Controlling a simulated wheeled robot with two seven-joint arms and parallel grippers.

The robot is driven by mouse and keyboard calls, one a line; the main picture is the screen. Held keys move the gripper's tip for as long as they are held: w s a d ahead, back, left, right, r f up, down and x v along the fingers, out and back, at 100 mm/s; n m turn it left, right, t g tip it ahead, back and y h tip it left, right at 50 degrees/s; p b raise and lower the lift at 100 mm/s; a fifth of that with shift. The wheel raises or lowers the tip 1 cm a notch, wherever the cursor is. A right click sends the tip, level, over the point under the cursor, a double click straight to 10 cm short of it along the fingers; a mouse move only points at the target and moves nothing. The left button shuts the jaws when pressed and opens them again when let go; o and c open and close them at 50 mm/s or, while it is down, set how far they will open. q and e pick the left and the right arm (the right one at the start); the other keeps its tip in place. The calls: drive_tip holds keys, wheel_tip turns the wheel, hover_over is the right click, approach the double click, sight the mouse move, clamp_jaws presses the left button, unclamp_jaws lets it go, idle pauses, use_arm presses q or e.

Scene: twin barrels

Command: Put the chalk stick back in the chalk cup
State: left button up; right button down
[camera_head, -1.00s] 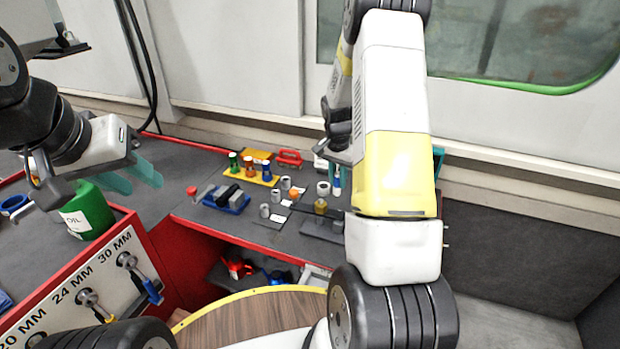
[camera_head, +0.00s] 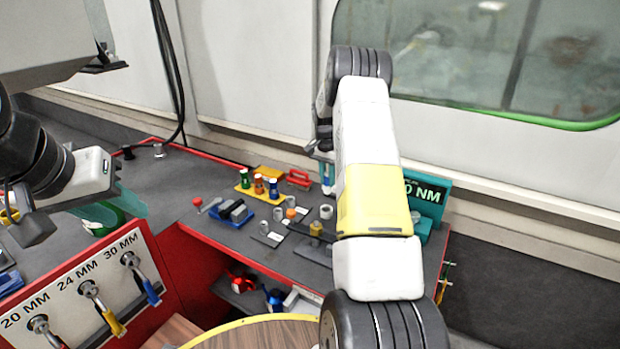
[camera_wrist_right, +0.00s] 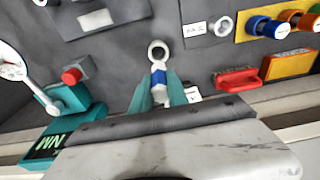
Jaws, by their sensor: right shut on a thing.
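My right gripper (camera_wrist_right: 159,95) is shut on a slim white stick with a blue band (camera_wrist_right: 159,77), which I take for the chalk stick. A small round open cup (camera_wrist_right: 158,50), which looks like the chalk cup, stands just beyond the stick's far end; I cannot tell whether they touch. In the head view the right gripper (camera_head: 327,178) is partly hidden by my right arm, above and behind the pale cup (camera_head: 326,211) on the bench. My left gripper (camera_head: 118,207) is open and empty at the left, in front of the green oil can (camera_head: 100,222).
A teal NM display (camera_head: 427,195) stands to the right. A wall runs behind the bench.

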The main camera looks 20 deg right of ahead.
sight(327, 193)
drive_tip(key=shift+f, duration=0.1)
idle(0.3)
drive_tip(key=shift+f, duration=2.8)
drive_tip(key=shift+f, duration=2.1)
drive_tip(key=c, duration=1.2)
unclamp_jaws()
drive_tip(key=shift+s+a+r, duration=0.1)
drive_tip(key=shift+r, duration=1.2)
drive_tip(key=shift+s+a+r, duration=0.1)
drive_tip(key=shift+a+r, duration=0.05)
drive_tip(key=shift+r, duration=1.15)
drive_tip(key=shift+s+a+r, duration=0.1)
drive_tip(key=shift+r, duration=1.2)
